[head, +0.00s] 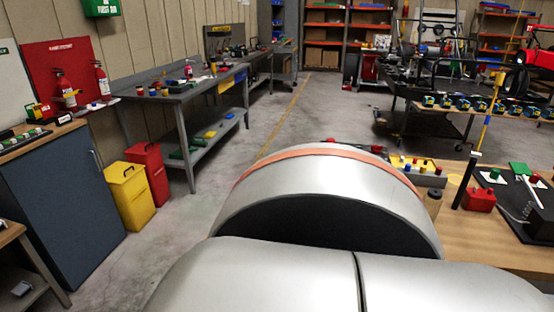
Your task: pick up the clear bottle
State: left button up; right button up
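I cannot make out a clear bottle in the head view. A large silver part of my own body with an orange band fills the lower middle and hides much of the wooden workbench (465,237) at the right. A small dark container with a tan top (433,202) stands on that bench beside my silver part; what it is I cannot tell. Neither of my grippers is in view.
The bench also holds a red container (480,199) and a black mat (497,184). A yellow bin (129,196) and a red bin (149,173) stand by a blue cabinet (62,200) at left. Open floor (310,110) lies beyond the middle.

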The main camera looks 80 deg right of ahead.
aim_at(433, 199)
jog(key=z, duration=1.65)
